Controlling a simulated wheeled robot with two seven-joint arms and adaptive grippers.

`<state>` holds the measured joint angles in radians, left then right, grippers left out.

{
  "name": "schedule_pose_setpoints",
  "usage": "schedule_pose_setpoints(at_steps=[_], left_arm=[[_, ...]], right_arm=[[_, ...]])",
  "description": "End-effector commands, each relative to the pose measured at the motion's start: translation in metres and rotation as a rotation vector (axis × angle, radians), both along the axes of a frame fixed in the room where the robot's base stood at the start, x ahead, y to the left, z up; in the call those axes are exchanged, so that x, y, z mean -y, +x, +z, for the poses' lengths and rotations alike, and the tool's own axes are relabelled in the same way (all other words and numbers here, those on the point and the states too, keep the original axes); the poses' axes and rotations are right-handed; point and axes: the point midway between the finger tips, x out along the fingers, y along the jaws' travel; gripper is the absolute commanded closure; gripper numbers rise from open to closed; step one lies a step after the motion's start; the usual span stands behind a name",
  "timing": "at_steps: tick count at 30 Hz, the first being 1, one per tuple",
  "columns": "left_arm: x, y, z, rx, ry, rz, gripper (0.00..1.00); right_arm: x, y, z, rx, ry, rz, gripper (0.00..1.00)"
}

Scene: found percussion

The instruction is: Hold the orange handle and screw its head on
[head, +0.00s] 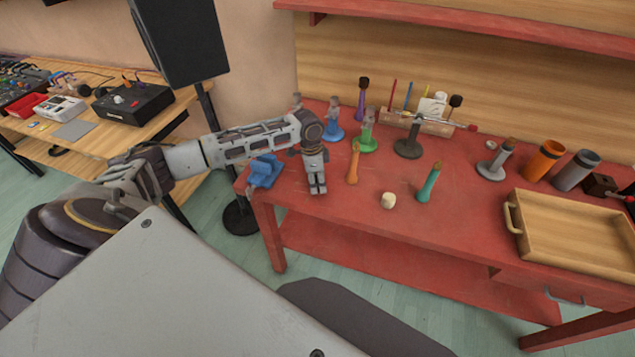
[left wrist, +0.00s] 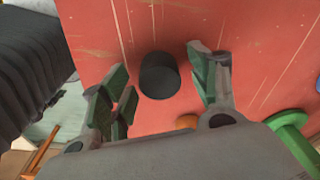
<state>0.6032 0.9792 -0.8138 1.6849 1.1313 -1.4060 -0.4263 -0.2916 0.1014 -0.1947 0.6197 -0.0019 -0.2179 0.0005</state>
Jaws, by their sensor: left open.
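The orange handle (head: 353,163) stands upright on the red table in the head view, just right of my left gripper (head: 317,189). My left gripper points down over the table's front left part and is open. In the left wrist view its fingers (left wrist: 160,88) stand apart, with a dark grey cylinder (left wrist: 159,76) showing between them on the table; I cannot tell whether this is the handle's head. A bit of orange (left wrist: 187,121) shows beyond the gripper body. A cream-coloured piece (head: 388,201) lies on the table right of the orange handle. My right gripper is not in view.
A teal handle (head: 428,185), green stand (head: 367,146) and blue stand (head: 333,135) are nearby. A blue clamp-like object (head: 264,171) sits at the left edge. A wooden tray (head: 513,232) stands right. The table's front middle is clear.

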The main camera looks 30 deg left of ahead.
Motion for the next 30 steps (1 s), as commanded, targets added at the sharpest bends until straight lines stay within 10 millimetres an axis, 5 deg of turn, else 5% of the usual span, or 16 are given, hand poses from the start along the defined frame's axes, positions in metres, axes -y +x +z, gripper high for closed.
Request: schedule_pose_setpoints(at_steps=[13, 24, 30], left_arm=[[0.0002, -0.0001, -0.0007, -0.001, -0.001, 0.0, 0.39], [0.0001, -0.0002, -0.0006, -0.001, -0.001, 0.0, 0.83], [0.0002, -0.0001, -0.0005, 0.0, 0.0, 0.0, 0.84]], right_arm=[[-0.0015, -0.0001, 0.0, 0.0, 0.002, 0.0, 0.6], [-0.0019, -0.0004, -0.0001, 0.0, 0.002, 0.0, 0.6], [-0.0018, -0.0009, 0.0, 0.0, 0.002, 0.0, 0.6]])
